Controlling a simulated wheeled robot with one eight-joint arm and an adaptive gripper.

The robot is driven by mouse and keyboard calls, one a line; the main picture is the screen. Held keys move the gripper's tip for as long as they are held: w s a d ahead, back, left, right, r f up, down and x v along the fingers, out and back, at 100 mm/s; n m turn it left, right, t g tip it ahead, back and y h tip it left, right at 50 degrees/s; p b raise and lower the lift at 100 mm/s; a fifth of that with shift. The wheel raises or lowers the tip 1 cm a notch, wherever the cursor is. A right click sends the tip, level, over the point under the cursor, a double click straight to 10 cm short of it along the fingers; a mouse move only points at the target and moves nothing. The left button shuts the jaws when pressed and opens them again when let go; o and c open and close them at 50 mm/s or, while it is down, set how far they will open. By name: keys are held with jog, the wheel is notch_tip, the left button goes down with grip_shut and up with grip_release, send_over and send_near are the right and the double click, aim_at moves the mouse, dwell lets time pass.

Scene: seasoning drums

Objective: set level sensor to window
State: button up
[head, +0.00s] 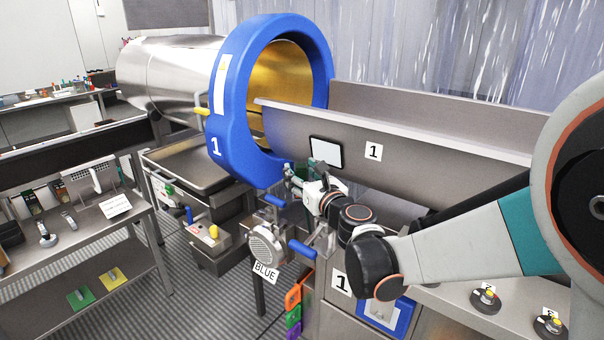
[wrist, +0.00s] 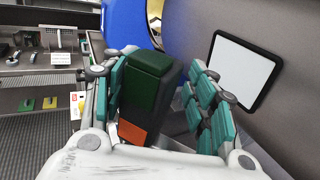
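The level sensor (wrist: 147,85) is a dark green and black box with an orange patch. It sits between the teal-padded fingers of my gripper (wrist: 160,95) in the wrist view, held off any surface. In the head view my gripper (head: 298,180) is below the blue drum ring and hides most of the sensor. The window (wrist: 240,68) is a white panel with a black frame on the steel chute wall, to the right of the sensor and apart from it. It also shows in the head view (head: 326,152), just above and right of my gripper.
The chute (head: 430,165) marked 1 runs into the blue-rimmed drum (head: 225,110). Below my gripper are a round grey motor (head: 266,248) labelled BLUE and blue handles. A steel shelf (head: 95,225) with tools stands at the left. Yellow knobs (head: 487,297) sit at the lower right.

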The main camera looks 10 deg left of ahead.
jog(key=s+d, duration=0.3)
jog(key=s, duration=1.2)
jog(key=shift+s+d, duration=0.2)
jog(key=shift+s, duration=0.2)
dwell(0.9)
dwell(0.5)
jog(key=v, duration=0.8)
dwell(0.4)
